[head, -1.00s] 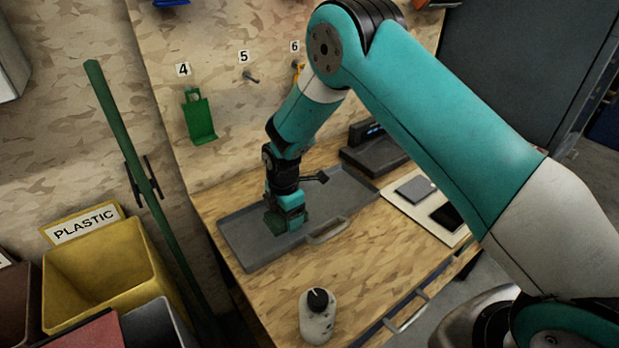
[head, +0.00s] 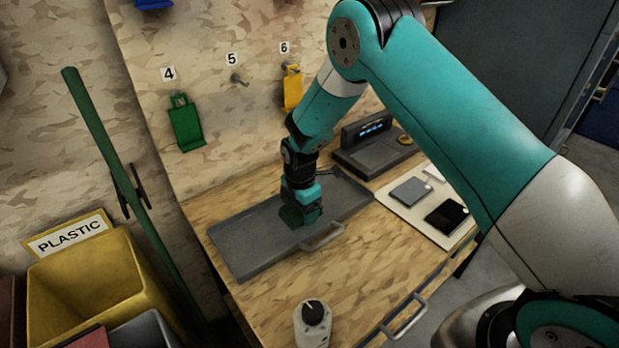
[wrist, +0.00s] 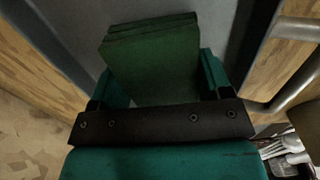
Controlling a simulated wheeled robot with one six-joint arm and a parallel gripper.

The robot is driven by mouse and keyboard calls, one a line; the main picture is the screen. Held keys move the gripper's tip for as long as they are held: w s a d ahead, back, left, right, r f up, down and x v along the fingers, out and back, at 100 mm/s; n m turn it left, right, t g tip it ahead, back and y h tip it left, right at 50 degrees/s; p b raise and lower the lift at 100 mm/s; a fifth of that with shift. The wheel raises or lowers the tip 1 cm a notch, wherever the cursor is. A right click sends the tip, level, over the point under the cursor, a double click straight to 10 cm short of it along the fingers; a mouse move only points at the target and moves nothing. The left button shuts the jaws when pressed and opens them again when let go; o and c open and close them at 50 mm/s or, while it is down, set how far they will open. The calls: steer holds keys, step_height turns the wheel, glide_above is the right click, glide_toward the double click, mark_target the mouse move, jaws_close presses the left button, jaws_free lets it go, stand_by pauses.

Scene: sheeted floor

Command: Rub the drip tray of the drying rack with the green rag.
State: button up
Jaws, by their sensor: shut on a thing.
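A long grey tray (head: 240,245) with a low rim and a bar handle (head: 322,237) lies on the wooden bench. No drying rack shows on it. My gripper (head: 303,208) points down over the tray's middle, just behind the handle. It is shut on the green rag (head: 291,215), a folded dark green pad. In the wrist view the rag (wrist: 152,55) sits between both fingers, over the grey tray surface (wrist: 225,30). The rag is down at tray level; its underside is hidden, so I cannot tell how firmly it touches.
A dark scale (head: 365,155) with a lit display stands behind the tray. A pale board (head: 398,207) with flat dark items is to the right. A white container with a black knob (head: 313,322) stands in front. A yellow PLASTIC bin (head: 85,285) and green pole (head: 105,145) are left.

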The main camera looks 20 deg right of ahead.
steer(key=shift+w+d, duration=0.25)
steer(key=shift+d, duration=0.5)
step_height(320, 180, up, 4)
steer(key=p, duration=0.2)
steer(key=shift+a+r+p, duration=0.15)
steer(key=shift+r+p, duration=0.05)
steer(key=shift+p, duration=0.1)
steer(key=shift+r+p, duration=1.25)
steer(key=shift+r, duration=0.65)
